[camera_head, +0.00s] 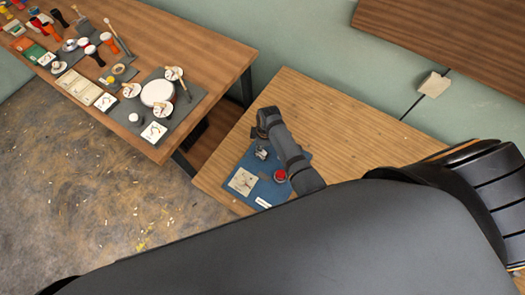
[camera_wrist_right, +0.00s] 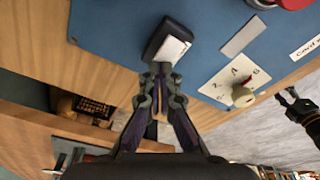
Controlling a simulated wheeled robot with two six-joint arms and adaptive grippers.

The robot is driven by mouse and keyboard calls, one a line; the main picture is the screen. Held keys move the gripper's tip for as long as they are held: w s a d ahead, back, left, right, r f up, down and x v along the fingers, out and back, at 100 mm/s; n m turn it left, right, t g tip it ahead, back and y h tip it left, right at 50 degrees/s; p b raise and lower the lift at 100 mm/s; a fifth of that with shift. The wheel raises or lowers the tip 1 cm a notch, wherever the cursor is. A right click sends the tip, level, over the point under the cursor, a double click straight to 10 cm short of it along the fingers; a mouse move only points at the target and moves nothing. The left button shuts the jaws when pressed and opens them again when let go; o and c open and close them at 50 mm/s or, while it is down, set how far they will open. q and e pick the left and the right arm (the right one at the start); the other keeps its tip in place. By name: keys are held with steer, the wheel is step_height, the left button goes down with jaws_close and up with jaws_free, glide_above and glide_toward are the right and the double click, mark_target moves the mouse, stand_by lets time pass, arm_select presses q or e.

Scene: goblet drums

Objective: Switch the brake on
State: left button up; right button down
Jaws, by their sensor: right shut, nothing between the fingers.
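A blue panel (camera_head: 252,165) lies on the wooden table, below my right gripper. On it a small black switch-like block with a pale face (camera_wrist_right: 172,48) sits directly ahead of my right gripper (camera_wrist_right: 160,76) in the wrist view. The fingers are shut and empty, with their tips at the block's near edge; I cannot tell whether they touch it. A cream plate with a pale knob (camera_wrist_right: 243,97) and a red button (camera_head: 280,176) are on the same panel. No readable label marks which control is the brake. A dark jointed shape at the wrist view's right edge may be my left gripper.
A second table (camera_head: 190,62) at the upper left holds drums, cards and small tools, with a gap before the panel's table. A pale box (camera_head: 433,84) is on the green wall. The panel's table (camera_head: 330,115) is bare behind my arm.

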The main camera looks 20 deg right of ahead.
steer(key=shift+f, duration=0.2)
step_height(320, 180, up, 3)
steer(key=p, duration=0.3)
steer(key=shift+r, duration=2.05)
